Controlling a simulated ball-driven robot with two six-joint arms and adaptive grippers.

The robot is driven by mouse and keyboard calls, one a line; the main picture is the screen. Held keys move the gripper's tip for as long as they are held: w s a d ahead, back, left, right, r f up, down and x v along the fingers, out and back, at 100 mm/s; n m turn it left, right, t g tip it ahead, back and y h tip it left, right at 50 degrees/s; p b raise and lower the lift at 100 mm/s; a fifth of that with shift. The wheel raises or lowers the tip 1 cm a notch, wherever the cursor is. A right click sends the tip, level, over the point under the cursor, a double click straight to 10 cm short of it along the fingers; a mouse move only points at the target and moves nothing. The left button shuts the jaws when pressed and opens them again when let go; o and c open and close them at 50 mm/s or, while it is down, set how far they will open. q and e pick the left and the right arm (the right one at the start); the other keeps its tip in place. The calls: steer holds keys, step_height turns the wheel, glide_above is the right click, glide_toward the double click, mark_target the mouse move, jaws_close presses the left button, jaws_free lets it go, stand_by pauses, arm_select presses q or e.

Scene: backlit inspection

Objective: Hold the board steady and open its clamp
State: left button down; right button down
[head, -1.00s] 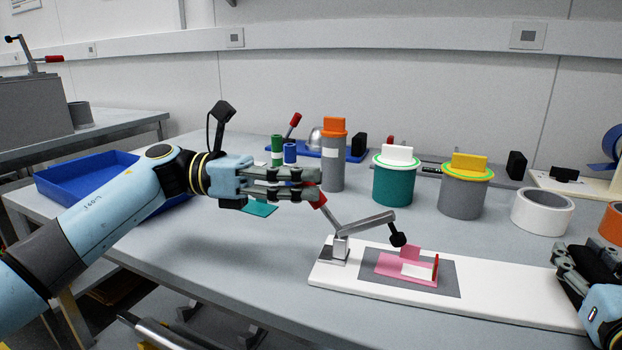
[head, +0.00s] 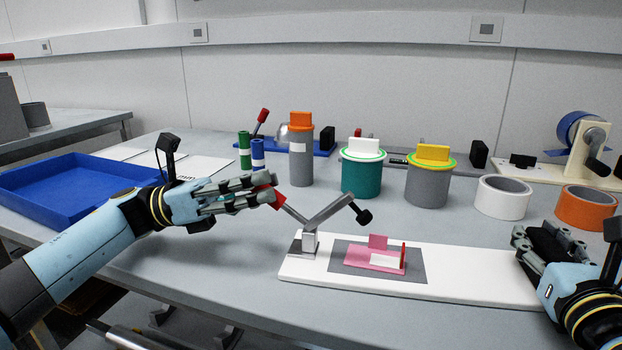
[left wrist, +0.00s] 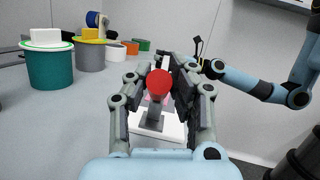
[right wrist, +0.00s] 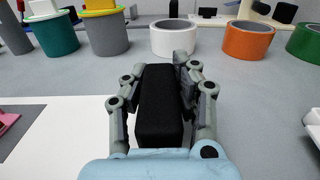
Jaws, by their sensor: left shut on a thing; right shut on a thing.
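The white board (head: 460,283) lies on the table with a grey pad (head: 412,279) and a pink piece (head: 376,260) on it. The toggle clamp (head: 311,241) stands at its left end. The clamp arm (head: 335,212) is tilted up, its black tip (head: 364,217) raised above the pink piece. My left gripper (head: 272,190) is shut on the red clamp handle (head: 279,200); the red end also shows in the left wrist view (left wrist: 159,84). My right gripper (head: 522,246) is shut on a black block (right wrist: 160,105) at the board's right end.
A blue tray (head: 75,190) stands at the left. Behind the board stand a grey cylinder (head: 301,165), a teal canister (head: 362,178), a grey canister (head: 427,188), a white tape roll (head: 503,198) and an orange tape roll (head: 586,208).

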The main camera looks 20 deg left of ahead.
arm_select(q)
steer(key=c, duration=1.1)
jaws_free()
step_height(320, 180, up, 10)
